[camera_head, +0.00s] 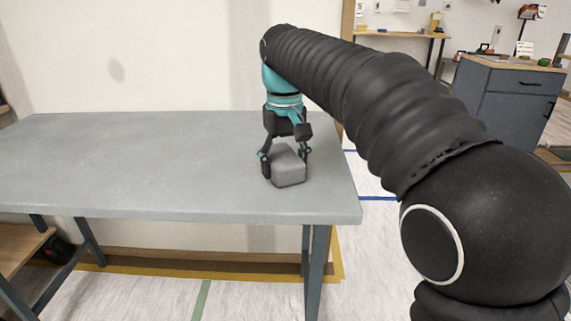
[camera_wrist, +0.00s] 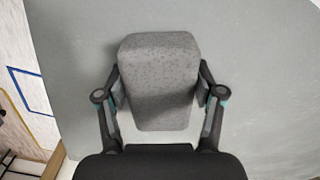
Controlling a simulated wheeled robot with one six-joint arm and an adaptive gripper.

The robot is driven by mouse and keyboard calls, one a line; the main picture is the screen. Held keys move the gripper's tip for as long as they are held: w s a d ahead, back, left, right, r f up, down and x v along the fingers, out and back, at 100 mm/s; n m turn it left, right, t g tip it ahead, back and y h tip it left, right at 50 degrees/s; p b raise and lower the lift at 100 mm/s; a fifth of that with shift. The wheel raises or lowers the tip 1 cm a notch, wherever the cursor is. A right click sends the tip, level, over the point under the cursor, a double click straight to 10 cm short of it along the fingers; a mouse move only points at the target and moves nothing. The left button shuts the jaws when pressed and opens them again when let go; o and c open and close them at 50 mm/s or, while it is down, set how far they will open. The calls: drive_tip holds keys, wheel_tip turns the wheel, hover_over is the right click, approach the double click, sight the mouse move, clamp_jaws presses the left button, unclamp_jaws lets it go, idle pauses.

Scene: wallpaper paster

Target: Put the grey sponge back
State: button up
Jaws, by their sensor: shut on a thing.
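The grey sponge (camera_head: 288,167) is a block near the right end of the grey table (camera_head: 130,160) in the head view. My gripper (camera_head: 284,163) points down over it, with a finger on each side. In the wrist view the sponge (camera_wrist: 160,82) sits between both fingers of my gripper (camera_wrist: 160,92), and the pads press on its sides. The sponge is at or very near the table top; I cannot tell whether it touches. Its lower end in the wrist view is close to my gripper's dark body.
The rest of the table top is bare. Its right edge is close to the sponge. A blue-grey cabinet (camera_head: 500,100) and a workbench (camera_head: 400,36) with tools stand at the back right. A wooden shelf (camera_head: 20,246) is at the lower left.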

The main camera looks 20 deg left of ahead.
sight(285, 158)
drive_tip(key=shift+f, duration=0.15)
drive_tip(key=o, duration=1.2)
wheel_tip(285, 158, up, 12)
drive_tip(key=p, duration=0.3)
drive_tip(key=shift+r+p, duration=0.2)
drive_tip(key=shift+p, duration=0.1)
